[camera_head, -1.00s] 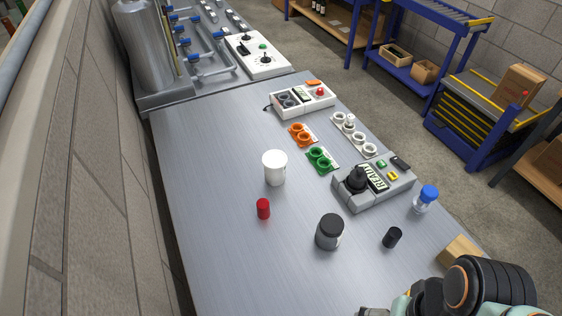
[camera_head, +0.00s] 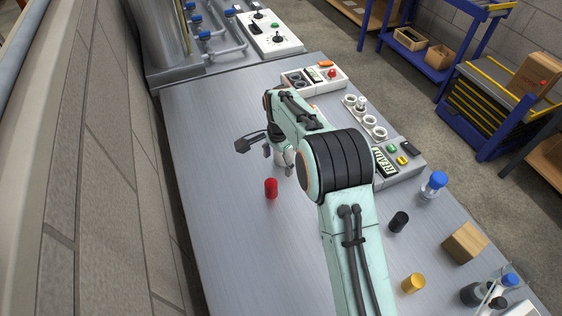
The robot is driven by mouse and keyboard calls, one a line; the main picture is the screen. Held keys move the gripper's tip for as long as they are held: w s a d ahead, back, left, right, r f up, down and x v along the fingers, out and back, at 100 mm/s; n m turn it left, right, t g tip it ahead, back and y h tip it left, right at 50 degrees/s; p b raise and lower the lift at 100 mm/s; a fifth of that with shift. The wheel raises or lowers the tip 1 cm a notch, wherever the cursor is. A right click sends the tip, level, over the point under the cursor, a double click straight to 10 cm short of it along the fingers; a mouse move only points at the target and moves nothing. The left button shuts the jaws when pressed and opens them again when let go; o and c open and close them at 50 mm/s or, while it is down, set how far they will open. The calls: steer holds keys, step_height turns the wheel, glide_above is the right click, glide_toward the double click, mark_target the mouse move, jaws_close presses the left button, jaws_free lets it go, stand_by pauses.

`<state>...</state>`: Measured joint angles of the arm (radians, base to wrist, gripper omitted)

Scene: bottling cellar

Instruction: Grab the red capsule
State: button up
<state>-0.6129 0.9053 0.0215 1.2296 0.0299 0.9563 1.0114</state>
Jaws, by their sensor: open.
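The red capsule (camera_head: 271,188) is a small red cylinder standing upright on the grey metal table (camera_head: 205,130), left of my arm. My gripper (camera_head: 278,156) hangs above and just behind the capsule in the picture, with its fingers pointing down. Its fingers are apart and do not touch the capsule. A pale object, likely the white cup, shows only in part behind the fingers. My arm hides the middle of the table.
A black capsule (camera_head: 399,222), a yellow capsule (camera_head: 413,283), a wooden block (camera_head: 466,243) and a blue-capped bottle (camera_head: 433,186) stand on the right. A white control box (camera_head: 322,77) is at the back. The table left of the red capsule is clear.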

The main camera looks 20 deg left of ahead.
mark_target(269, 184)
steer(key=shift+n, duration=0.4)
steer(key=f, duration=0.1)
steer(key=s+a+f, duration=0.1)
steer(key=s+f, duration=0.1)
steer(key=shift+s+a, duration=0.15)
steer(key=shift+a, duration=0.1)
step_height(269, 184, down, 5)
steer(key=shift+f, duration=0.65)
steer(key=c, duration=0.7)
